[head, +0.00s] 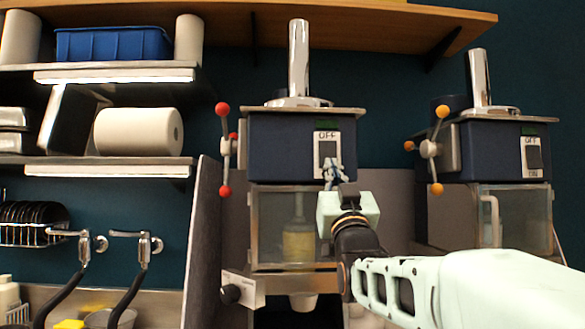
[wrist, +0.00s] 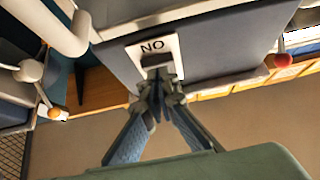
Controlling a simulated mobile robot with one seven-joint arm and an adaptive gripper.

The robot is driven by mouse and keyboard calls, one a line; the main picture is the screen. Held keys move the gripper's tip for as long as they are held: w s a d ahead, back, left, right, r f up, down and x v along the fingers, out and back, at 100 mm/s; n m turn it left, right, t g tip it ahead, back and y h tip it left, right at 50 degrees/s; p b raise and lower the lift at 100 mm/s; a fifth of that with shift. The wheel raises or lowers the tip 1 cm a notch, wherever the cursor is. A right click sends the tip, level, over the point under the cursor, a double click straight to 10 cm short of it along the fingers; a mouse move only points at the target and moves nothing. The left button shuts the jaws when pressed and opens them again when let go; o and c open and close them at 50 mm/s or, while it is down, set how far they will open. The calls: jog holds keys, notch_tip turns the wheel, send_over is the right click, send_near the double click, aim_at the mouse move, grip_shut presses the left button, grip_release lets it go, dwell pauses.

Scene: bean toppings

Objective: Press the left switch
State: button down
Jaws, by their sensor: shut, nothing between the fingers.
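The left switch (head: 327,151) is a black rocker on a white plate marked OFF at the top, on the front of the left dark blue machine. In the wrist view the plate is upside down, with its ON end showing and the black rocker (wrist: 153,61) just beyond my fingertips. My gripper (head: 332,168) is shut and empty, in front of the plate's lower part, hiding its lower label in the head view.
The right machine has its own switch (head: 533,153) and a lever with orange knobs (head: 441,111). The left machine's lever has red knobs (head: 222,109). A glass-fronted chamber (head: 272,228) lies below the left switch. Shelves hold a blue bin (head: 113,43) and paper roll (head: 139,131).

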jog(key=shift+f, duration=0.1)
jog(key=t+b, duration=0.1)
jog(key=b, duration=0.2)
jog(key=shift+w, duration=0.35)
jog(key=shift+f, duration=0.1)
